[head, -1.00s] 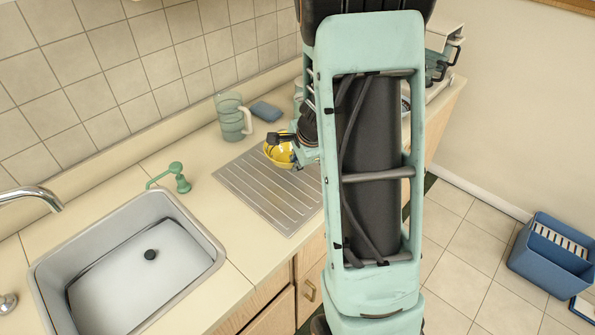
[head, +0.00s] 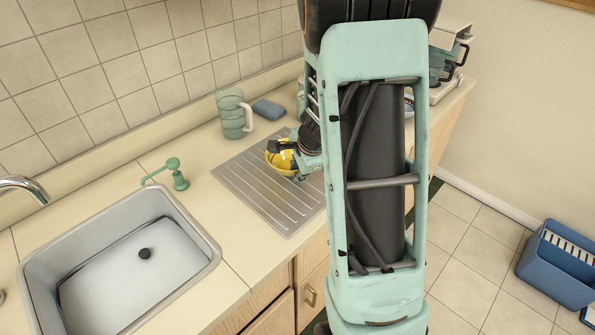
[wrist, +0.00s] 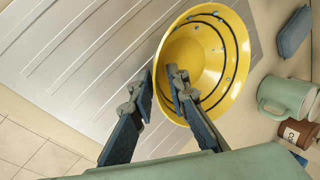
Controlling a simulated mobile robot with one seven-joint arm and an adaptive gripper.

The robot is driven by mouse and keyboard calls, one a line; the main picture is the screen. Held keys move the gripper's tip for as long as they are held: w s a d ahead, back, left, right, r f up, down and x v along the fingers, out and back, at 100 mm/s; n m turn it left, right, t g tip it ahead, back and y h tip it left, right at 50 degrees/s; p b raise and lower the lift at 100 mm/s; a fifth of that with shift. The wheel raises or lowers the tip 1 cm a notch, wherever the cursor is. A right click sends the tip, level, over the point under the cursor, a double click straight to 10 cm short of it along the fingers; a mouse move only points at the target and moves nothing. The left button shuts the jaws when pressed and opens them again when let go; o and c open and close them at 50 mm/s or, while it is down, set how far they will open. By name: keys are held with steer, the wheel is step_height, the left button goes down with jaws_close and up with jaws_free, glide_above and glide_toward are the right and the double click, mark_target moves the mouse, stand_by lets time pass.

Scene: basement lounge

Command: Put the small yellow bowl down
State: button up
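The small yellow bowl (head: 277,161) is at the back of the ribbed metal drainboard (head: 254,196), partly behind my gripper (head: 293,149) in the head view. In the wrist view the bowl (wrist: 224,68) shows its open inside with dark ring lines. My gripper (wrist: 160,88) straddles the bowl's near wall, one finger inside and one outside. The fingers look closed on the wall, with little space beside it. Whether the bowl's underside touches the drainboard is hidden.
A green soap dispenser (head: 177,176) and a sink (head: 203,249) are to the left. The drainboard's front part is clear.

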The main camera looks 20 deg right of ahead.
steer(key=shift+o, duration=0.4)
steer(key=shift+r+p, duration=0.25)
steer(key=shift+p, duration=0.05)
steer(key=p+v, duration=0.4)
steer(key=v, duration=0.8)
steer(key=shift+p, duration=0.35)
steer(key=shift+f, duration=0.1)
